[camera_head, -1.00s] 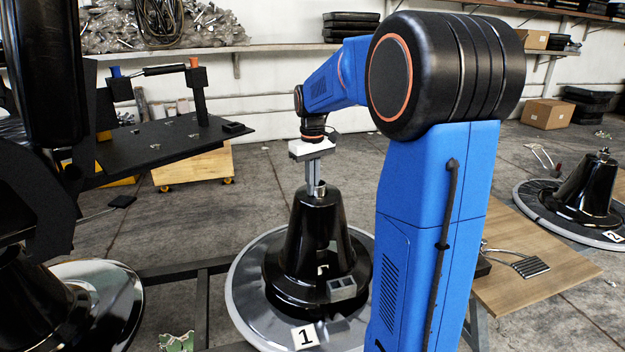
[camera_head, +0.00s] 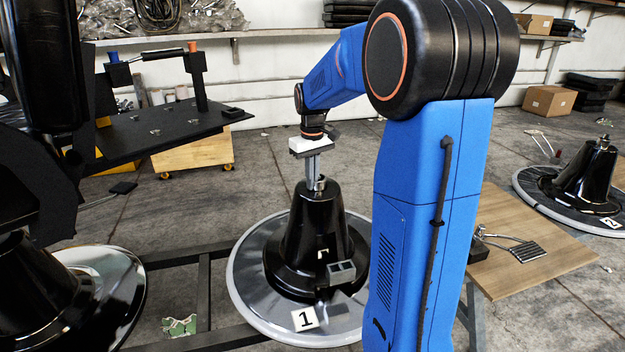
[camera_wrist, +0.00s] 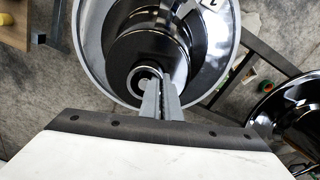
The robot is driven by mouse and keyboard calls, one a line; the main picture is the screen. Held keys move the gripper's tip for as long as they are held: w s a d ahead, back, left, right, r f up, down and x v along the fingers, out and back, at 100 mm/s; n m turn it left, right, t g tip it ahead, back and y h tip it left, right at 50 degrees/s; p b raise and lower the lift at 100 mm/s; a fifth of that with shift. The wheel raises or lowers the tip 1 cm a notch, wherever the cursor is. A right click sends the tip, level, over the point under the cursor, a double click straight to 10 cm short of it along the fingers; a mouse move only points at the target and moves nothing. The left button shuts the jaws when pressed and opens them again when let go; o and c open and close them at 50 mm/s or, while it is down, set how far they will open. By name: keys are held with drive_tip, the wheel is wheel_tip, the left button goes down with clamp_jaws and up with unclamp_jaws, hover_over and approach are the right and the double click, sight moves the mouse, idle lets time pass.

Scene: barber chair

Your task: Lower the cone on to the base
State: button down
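The black, glossy cone (camera_head: 308,228) stands upright over the round base (camera_head: 245,285), which has a silver rim and a "1" label. Whether any gap is left under the cone cannot be told. My gripper (camera_head: 314,187) points straight down at the cone's narrow top. In the wrist view its two fingers (camera_wrist: 160,85) are close together at the edge of the round top opening (camera_wrist: 143,78), and seem shut on its wall. In that view the cone (camera_wrist: 150,48) is centred roughly inside the base's ring (camera_wrist: 82,38).
A second base with a cone (camera_head: 588,178), labelled "2", stands at right. A wooden table (camera_head: 530,262) with a metal piece is beside my arm. A black chair part with a flat panel (camera_head: 155,135) is at left. Dark frame bars (camera_head: 204,285) run beside the base.

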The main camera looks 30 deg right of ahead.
drive_tip(key=shift+s+f, duration=0.2)
drive_tip(key=shift+f, duration=0.55)
drive_tip(key=c, duration=1.9)
unclamp_jaws()
drive_tip(key=shift+a, duration=0.1)
drive_tip(key=shift+w+r, duration=0.25)
drive_tip(key=shift+r, duration=4.35)
